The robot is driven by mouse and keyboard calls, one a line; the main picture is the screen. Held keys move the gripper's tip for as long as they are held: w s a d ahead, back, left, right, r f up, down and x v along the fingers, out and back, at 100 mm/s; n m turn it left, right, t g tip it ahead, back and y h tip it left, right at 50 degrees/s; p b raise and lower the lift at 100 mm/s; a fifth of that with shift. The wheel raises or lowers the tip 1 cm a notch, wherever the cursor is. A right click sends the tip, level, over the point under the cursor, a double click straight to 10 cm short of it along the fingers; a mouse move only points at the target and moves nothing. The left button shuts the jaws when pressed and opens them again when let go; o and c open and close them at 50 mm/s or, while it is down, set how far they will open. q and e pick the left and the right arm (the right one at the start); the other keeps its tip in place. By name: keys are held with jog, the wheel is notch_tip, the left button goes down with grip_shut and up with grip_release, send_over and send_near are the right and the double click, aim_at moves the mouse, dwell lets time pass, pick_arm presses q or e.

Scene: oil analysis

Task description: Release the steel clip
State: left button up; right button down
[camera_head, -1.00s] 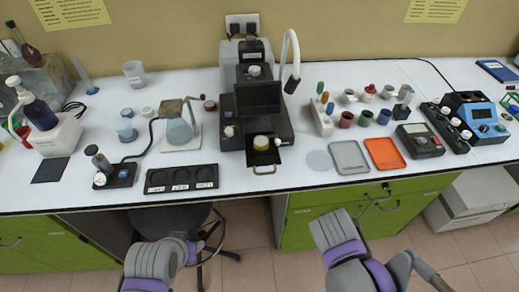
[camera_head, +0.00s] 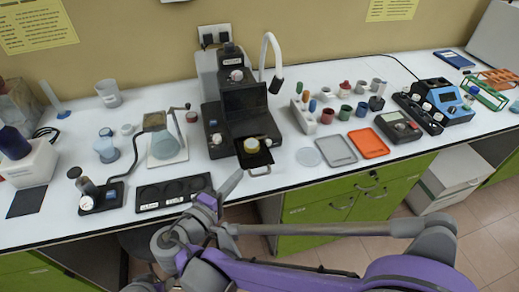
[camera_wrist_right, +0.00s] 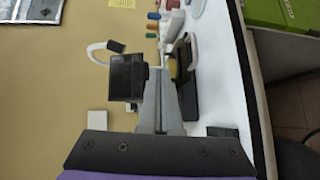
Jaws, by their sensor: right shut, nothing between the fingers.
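I cannot clearly make out a steel clip. The black instrument (camera_head: 240,110) at the back has a pulled-out tray (camera_head: 254,160) with a yellow-topped round cup (camera_head: 252,146) and a small metal loop at its front. To its left, a conical flask (camera_head: 165,146) stands on a white plate beneath a dark bracket with a thin metal arm (camera_head: 180,108). My right gripper (camera_head: 231,183) is shut and empty, just in front of the tray, near the table edge. In the right wrist view its fingers (camera_wrist_right: 165,115) point toward the instrument. My left gripper is not in view.
A black three-well tray (camera_head: 173,192) and a small dial device (camera_head: 101,197) lie to the left. A grey tray (camera_head: 337,151), an orange tray (camera_head: 369,143) and several small pots stand to the right. A white curved lamp (camera_head: 272,58) rises behind the instrument.

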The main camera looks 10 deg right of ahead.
aim_at(268, 143)
jog(key=shift+d, duration=0.1)
jog(key=p+x, duration=0.1)
jog(key=x, duration=1.3)
